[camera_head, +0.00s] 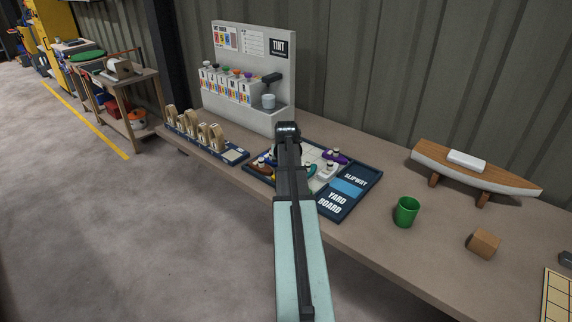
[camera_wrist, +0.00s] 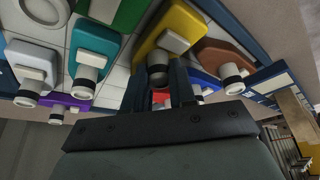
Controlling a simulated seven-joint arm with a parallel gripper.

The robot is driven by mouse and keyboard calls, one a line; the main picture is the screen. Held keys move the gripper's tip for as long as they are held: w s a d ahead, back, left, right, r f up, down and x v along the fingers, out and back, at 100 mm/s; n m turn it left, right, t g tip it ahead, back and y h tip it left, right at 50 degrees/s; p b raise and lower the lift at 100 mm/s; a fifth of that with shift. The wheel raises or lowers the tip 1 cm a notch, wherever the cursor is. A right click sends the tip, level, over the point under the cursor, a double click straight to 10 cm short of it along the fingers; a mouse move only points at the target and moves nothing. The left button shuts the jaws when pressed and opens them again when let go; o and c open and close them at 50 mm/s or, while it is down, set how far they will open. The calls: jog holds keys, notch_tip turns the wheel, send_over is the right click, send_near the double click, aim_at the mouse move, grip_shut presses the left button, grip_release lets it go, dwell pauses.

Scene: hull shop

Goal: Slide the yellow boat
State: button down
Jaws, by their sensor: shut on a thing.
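The yellow boat (camera_wrist: 186,22) is in the upper middle of the wrist view, with a white cabin block and a post. My gripper (camera_wrist: 160,88) is shut on the post of the yellow boat, one dark finger on each side. Other boats sit close by: teal (camera_wrist: 95,52), brown (camera_wrist: 226,58), purple (camera_wrist: 68,101) and white (camera_wrist: 30,62).
A green cup (camera_head: 405,211) and a wooden block (camera_head: 483,243) stand right of the board. A model boat (camera_head: 470,170) rests on a stand behind them. A tint dispenser (camera_head: 250,45) and a rack of tape rolls (camera_head: 203,135) stand to the left.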

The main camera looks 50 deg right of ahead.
jog(key=shift+a, duration=0.35)
jog(key=c, duration=1.3)
grip_release()
jog(key=o, duration=0.4)
jog(key=shift+d, duration=0.1)
jog(key=v, duration=1.3)
jog(key=shift+s+r, duration=0.15)
jog(key=shift+r, duration=0.25)
